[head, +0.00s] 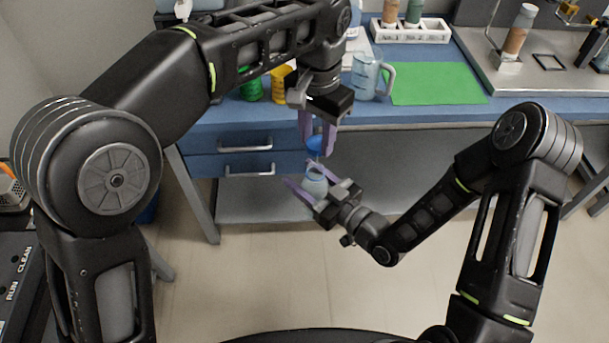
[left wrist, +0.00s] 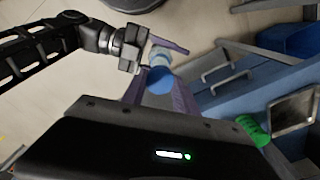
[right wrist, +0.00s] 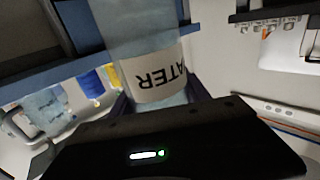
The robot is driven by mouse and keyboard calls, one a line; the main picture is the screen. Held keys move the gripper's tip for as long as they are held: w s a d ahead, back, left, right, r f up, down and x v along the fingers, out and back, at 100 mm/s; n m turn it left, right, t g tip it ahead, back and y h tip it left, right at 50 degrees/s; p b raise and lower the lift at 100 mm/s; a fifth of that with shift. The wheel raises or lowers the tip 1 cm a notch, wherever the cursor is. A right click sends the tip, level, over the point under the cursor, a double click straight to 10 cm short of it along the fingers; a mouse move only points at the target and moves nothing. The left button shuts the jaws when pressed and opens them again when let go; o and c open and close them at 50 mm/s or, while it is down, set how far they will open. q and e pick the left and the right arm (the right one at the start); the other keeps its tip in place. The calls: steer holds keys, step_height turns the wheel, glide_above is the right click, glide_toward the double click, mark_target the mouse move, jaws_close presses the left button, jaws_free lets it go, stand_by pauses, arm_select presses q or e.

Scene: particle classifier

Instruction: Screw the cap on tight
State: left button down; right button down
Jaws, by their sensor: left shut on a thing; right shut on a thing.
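The blue cap (head: 315,143) is held between the purple fingers of my left gripper (head: 317,148), which is shut on it and points down. The cap also shows in the left wrist view (left wrist: 160,80). Below it, my right gripper (head: 300,175) is shut around the clear bottle (head: 316,184), which looks roughly upright. Its "WATER" label (right wrist: 155,80) shows in the right wrist view. In the head view the cap sits just above the bottle's mouth, with a small gap apparent. In the left wrist view the cap partly covers the bottle, so exact alignment is unclear.
A blue bench (head: 430,110) with drawers (head: 245,145) stands behind both grippers. On it are a green mat (head: 437,84), a clear jug (head: 367,77), green and yellow containers and a white rack (head: 415,32). Open floor (head: 285,270) lies in front.

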mark_target(316, 172)
arm_select(q)
steer(key=shift+f, duration=0.1)
steer(key=shift+f, duration=1.95)
steer(key=shift+f, duration=0.9)
steer(key=shift+f, duration=0.55)
stand_by(0.3)
